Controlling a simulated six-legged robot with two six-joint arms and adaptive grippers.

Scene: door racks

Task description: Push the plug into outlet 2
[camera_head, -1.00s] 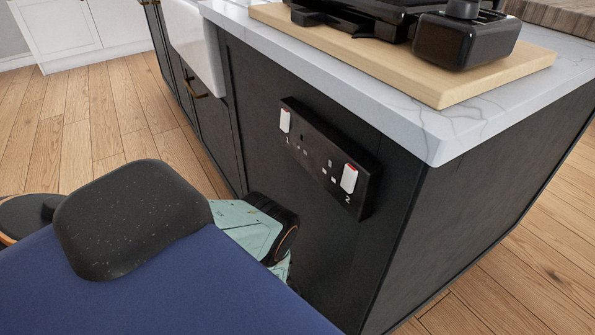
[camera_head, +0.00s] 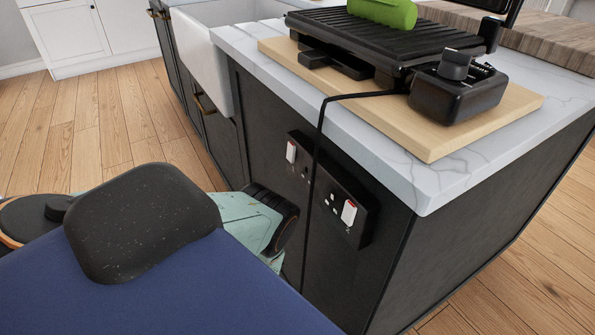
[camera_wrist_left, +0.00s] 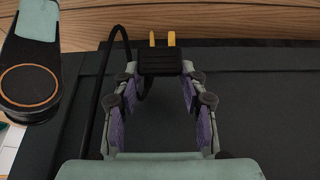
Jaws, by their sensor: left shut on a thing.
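The black plug (camera_wrist_left: 160,62) is in the left wrist view, its brass prongs pointing to the top of the picture. My left gripper (camera_wrist_left: 160,76) is shut on it, one purple-padded finger on each side. The black double socket panel (camera_head: 329,203) is on the island's dark side in the head view. Outlet 2 (camera_head: 333,204) is its lower right half, beside a white and red switch (camera_head: 349,212). No plug shows in it. The plug and left fingertips are hidden in the head view. My right gripper is not in view.
The grill stands on a wooden board (camera_head: 430,148). Wooden floor (camera_head: 105,130) lies open at left.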

